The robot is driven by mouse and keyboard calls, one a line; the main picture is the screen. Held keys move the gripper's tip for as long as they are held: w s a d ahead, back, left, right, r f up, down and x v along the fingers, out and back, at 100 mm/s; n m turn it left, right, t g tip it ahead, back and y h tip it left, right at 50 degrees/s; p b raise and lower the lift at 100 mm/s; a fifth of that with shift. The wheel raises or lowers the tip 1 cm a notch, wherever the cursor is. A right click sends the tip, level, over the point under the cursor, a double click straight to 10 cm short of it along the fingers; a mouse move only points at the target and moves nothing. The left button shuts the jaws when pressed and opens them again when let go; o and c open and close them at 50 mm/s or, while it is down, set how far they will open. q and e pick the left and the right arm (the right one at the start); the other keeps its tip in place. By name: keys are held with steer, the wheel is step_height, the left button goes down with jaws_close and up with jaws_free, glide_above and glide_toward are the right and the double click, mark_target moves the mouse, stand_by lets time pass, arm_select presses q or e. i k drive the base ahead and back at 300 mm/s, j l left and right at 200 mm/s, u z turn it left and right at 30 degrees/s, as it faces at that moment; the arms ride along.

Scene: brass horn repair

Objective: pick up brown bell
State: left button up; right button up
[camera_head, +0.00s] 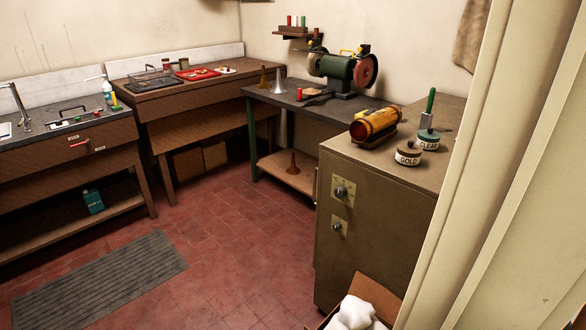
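A dark brown, cone-shaped bell (293,165) stands upright, wide end down, on the low shelf (280,177) under the workbench. Two more slim cones stand on the workbench top: a brassy brown one (263,78) and a grey one (278,82). Neither of my grippers is in view.
The workbench (296,99) carries a green bench grinder (338,66). A tan cabinet (352,215) with an amber cylinder (374,124) and labelled tins stands in front at right. A pale upright panel (500,180) blocks the right side. The red tiled floor (220,240) is mostly clear.

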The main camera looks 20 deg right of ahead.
mark_target(293, 170)
steer(key=i+u, duration=0.2)
steer(key=i, duration=2.15)
steer(key=i+j+z, duration=0.1)
steer(key=i+z, duration=0.3)
steer(key=i+j+z, duration=0.25)
steer(key=i+z, duration=0.2)
steer(key=i+j+z, duration=0.4)
steer(key=k, duration=0.05)
